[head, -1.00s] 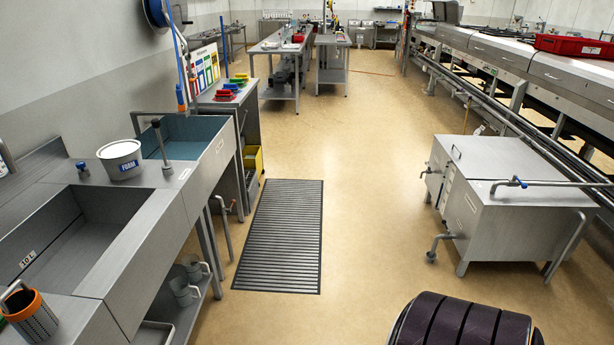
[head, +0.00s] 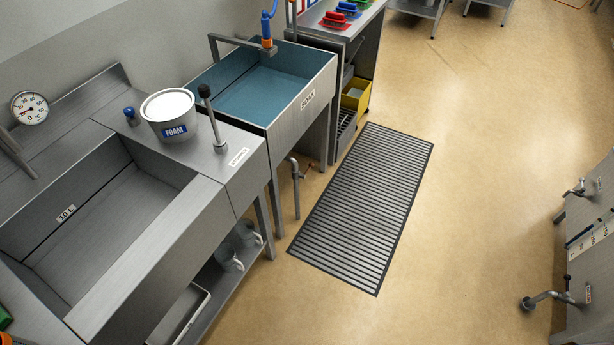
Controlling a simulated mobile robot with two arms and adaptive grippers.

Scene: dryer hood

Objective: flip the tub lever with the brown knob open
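A steel tub with a blue-green inside (head: 262,85) stands beyond the deep grey sink. Under its front a drain pipe (head: 296,187) comes down, with a small lever (head: 308,168) whose tip looks reddish brown. It is too small to tell its exact position. An upright lever (head: 212,120) with a dark, near-black knob stands on the counter beside the white FOAM bucket (head: 173,118). I cannot tell that knob as brown. Neither of my grippers is in view.
A ribbed floor mat (head: 362,205) lies before the tub. A steel cabinet (head: 590,250) with pipe taps stands at the right. Tan floor between is clear.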

